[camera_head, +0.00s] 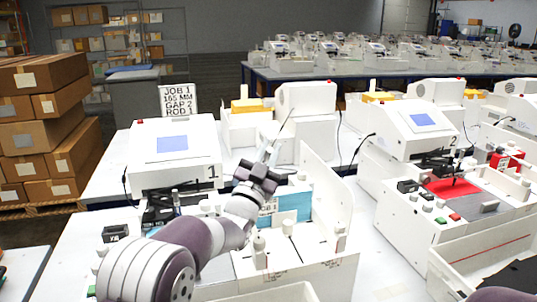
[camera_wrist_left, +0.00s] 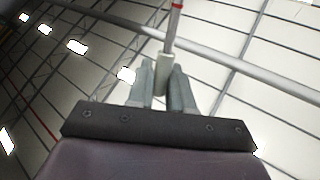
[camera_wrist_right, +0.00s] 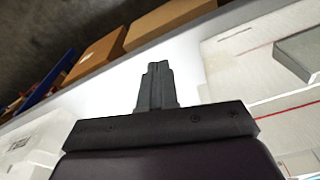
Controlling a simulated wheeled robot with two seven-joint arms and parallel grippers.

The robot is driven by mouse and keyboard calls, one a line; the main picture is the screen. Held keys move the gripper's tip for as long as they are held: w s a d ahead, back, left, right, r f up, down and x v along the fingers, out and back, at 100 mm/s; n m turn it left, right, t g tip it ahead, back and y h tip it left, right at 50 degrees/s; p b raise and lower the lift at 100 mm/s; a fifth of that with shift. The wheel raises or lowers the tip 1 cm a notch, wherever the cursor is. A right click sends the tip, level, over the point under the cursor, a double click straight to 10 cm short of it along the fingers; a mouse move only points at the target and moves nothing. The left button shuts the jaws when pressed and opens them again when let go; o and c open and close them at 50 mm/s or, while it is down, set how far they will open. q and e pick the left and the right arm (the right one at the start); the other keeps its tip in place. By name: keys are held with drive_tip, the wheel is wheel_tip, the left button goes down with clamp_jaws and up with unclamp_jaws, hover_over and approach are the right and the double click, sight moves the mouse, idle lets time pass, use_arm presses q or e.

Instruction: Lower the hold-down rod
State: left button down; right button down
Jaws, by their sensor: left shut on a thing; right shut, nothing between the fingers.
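My left gripper (camera_head: 270,145) reaches over station 1 with its fingers pointing upward. It is shut on the pale sleeve of a thin rod, which I take as the hold-down rod (camera_head: 287,117). The rod stands raised and tilted up to the right. In the left wrist view, the rod (camera_wrist_left: 174,25) has a red band and rises from between the fingertips (camera_wrist_left: 164,75). Its lower end is hidden. The station 1 plotter (camera_head: 174,152) has a blue screen. My right gripper shows only in the right wrist view (camera_wrist_right: 156,80), shut and empty.
A sign (camera_head: 176,103) behind station 1 reads JOB 1, 165 MM, GAP 2, ROD 1. Station 2 (camera_head: 418,122) stands at right. Stacked boxes (camera_head: 45,120) are at left.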

use_arm(q)
drive_tip(key=c, duration=1.1)
unclamp_jaws()
drive_tip(key=shift+c, duration=0.2)
drive_tip(key=shift+f, duration=0.1)
drive_tip(key=shift+s+a+f, duration=0.1)
drive_tip(key=shift+s+f, duration=0.05)
drive_tip(key=shift+s, duration=0.1)
drive_tip(key=b+v, duration=0.3)
drive_tip(key=v, duration=0.9)
